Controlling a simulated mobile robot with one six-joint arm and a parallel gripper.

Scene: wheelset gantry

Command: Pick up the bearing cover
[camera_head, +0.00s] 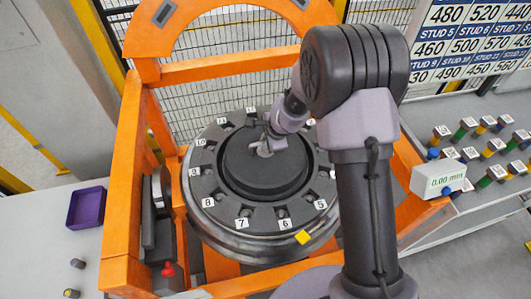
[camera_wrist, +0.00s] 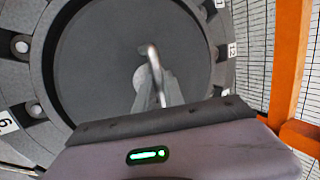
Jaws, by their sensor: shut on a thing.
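The bearing cover (camera_head: 268,178) is a dark round disc in the middle of a grey ring (camera_head: 228,210) with numbered tags around it. My gripper (camera_head: 265,151) comes down from the upper right and is shut at the middle of the cover. In the wrist view the cover (camera_wrist: 100,60) fills most of the picture, and my gripper (camera_wrist: 152,78) is at a small pale round spot near its centre. I cannot tell whether the cover rests in the ring or is raised a little.
An orange frame (camera_head: 128,150) surrounds the ring, with uprights and a crossbar close to my arm. A purple bin (camera_head: 86,207) stands at left. A readout box (camera_head: 437,180) showing 0.00 mm and several coloured studs (camera_head: 485,124) are on the right bench. A yellow tag (camera_head: 303,237) sits at the ring's front edge.

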